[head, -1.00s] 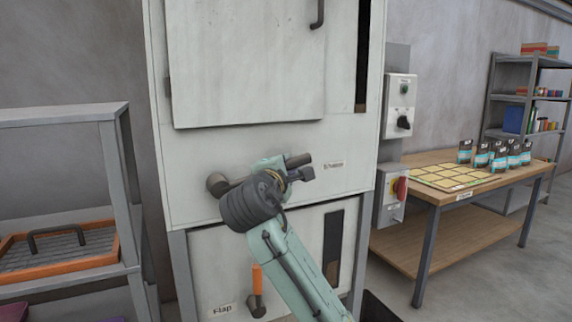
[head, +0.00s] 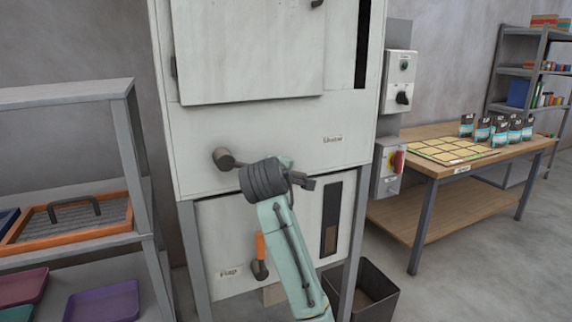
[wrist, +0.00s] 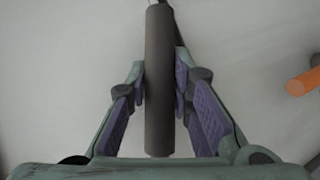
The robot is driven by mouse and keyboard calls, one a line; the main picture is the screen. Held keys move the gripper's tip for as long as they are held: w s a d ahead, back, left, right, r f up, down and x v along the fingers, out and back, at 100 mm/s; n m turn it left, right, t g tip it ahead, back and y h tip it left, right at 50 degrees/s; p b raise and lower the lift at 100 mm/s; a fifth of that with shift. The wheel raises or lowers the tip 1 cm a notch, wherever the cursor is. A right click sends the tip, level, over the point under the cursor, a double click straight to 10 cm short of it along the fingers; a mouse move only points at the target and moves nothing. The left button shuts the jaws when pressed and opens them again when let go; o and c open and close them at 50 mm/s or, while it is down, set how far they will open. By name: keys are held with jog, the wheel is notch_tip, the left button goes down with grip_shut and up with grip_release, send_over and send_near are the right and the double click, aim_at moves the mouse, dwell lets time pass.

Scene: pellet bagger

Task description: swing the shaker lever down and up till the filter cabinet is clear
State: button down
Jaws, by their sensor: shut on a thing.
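The pale filter cabinet (head: 250,125) stands in the middle of the head view, with a small label, apparently "Shaker". The shaker lever's round hub (head: 223,157) sticks out left of my gripper (head: 300,180), which hides most of the lever. In the wrist view, the lever's dark round grip (wrist: 159,90) lies between the purple pads of my gripper (wrist: 162,82), which is shut on it. The cabinet's tall upper window (head: 362,45) looks black over its visible length. The lower window (head: 331,215) is dark above and brownish below.
The orange flap handle (head: 260,247) hangs below my gripper; it shows right in the wrist view. A dark bin (head: 368,290) stands on the floor. Switch boxes (head: 400,80) and a wooden bench (head: 440,203) are right, a grey rack (head: 65,93) left.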

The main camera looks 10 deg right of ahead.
jog(key=shift+a+f, duration=0.1)
jog(key=shift+f, duration=0.2)
jog(key=c, duration=1.4)
grip_release()
jog(key=shift+s, duration=0.1)
jog(key=v, duration=1.2)
jog(key=shift+r, duration=0.2)
